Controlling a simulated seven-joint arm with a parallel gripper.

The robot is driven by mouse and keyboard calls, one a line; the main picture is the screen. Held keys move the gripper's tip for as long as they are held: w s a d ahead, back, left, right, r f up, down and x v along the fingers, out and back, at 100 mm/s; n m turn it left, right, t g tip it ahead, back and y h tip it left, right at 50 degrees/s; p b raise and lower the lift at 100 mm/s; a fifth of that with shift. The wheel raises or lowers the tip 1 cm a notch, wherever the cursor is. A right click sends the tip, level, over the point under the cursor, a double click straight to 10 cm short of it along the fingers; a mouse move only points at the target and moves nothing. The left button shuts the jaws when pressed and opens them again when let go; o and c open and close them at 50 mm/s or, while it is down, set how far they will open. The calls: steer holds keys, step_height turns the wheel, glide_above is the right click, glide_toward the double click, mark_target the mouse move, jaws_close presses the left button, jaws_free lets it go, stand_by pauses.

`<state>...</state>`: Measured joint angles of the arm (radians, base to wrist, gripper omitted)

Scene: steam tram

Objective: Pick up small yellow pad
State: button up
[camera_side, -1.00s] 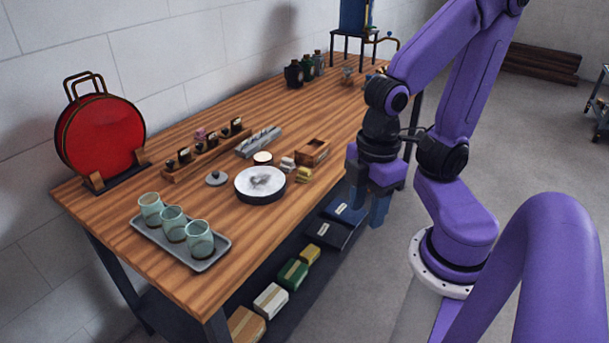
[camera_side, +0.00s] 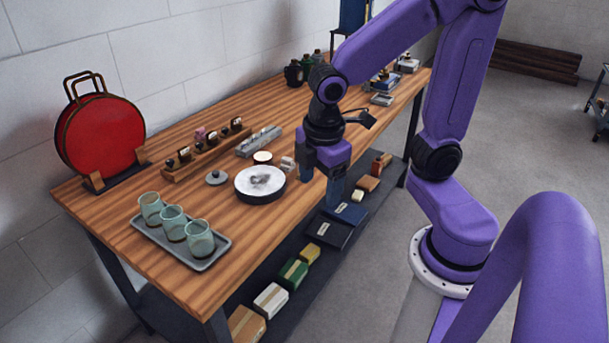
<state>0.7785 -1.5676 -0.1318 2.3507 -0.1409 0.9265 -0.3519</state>
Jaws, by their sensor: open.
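My gripper (camera_side: 320,190) points down at the front edge of the table, right of the round white dish. Its blue fingers are apart, and nothing shows between them. The small yellow pad is not visible now; the spot where it lay earlier, right of the dish, is behind my gripper. I cannot tell whether the fingers are around the pad or beside it. A small pale pad (camera_side: 288,163) shows just left of my gripper.
The round white dish (camera_side: 260,181) is close on the left, with a small round pot (camera_side: 263,157) behind it. A tray (camera_side: 205,262) with cups stands at the near left. A grey metal block (camera_side: 259,140) lies behind. Boxes, including a yellow one (camera_side: 310,255), sit on the lower shelf.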

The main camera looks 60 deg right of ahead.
steer(key=w+d+f+n+g+h, duration=0.15)
steer(key=w+d+n+h, duration=0.25)
steer(key=w+d, duration=1.35)
steer(key=shift+t, duration=0.25)
steer(key=x, duration=1.1)
steer(key=shift+w+a+f, duration=0.3)
steer(key=shift+f, duration=0.1)
steer(key=shift+w+x, duration=0.1)
steer(key=shift+x, duration=1.4)
steer(key=shift+w+x, duration=0.15)
steer(key=shift+x, duration=1.35)
steer(key=shift+a+f, duration=0.1)
steer(key=shift+a, duration=0.05)
steer(key=c, duration=1.1)
